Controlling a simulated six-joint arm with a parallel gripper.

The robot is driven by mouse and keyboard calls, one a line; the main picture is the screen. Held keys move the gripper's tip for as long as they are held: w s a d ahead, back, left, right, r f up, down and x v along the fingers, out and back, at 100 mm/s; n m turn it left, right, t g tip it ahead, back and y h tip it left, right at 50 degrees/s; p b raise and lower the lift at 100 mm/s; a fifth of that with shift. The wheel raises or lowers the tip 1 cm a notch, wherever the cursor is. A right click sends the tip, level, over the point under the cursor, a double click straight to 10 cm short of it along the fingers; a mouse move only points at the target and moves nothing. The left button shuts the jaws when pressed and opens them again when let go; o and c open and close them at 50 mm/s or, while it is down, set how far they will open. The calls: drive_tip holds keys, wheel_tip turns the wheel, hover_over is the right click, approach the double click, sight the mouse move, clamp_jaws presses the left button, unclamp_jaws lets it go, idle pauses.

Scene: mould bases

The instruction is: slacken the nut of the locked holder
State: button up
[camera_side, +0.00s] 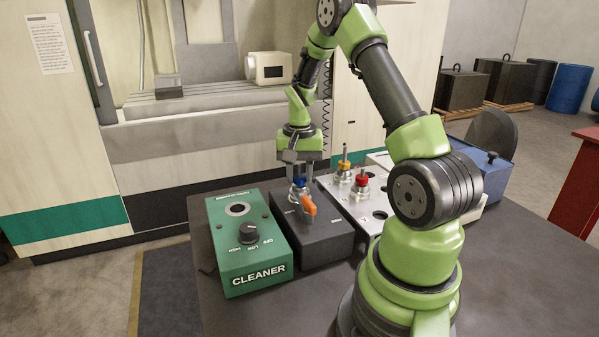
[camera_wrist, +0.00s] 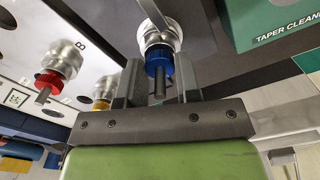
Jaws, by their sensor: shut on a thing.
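The holder with the blue nut (camera_side: 299,181) stands upright in the dark block (camera_side: 327,240), which has an orange lever (camera_side: 308,204) on its front part. The blue nut also shows in the wrist view (camera_wrist: 159,62), with a silver body beyond it and a thin grey shank sticking out toward the camera. My gripper (camera_side: 299,165) points straight down over this holder. In the wrist view its two fingers (camera_wrist: 158,84) stand on either side of the blue nut, shut on it. The exact contact faces are partly hidden.
The green cleaner box (camera_side: 238,273), with a knob and a round hole, stands left of the dark block. To the right, a light rack (camera_side: 337,192) bears a red-nut holder (camera_side: 361,181) and a yellow-nut holder (camera_side: 343,166). A blue box (camera_side: 480,178) stands farther right.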

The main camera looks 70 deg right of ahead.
drive_tip(key=n, duration=0.4)
drive_tip(key=shift+n, duration=2.6)
drive_tip(key=o, duration=0.9)
drive_tip(key=shift+o, duration=0.2)
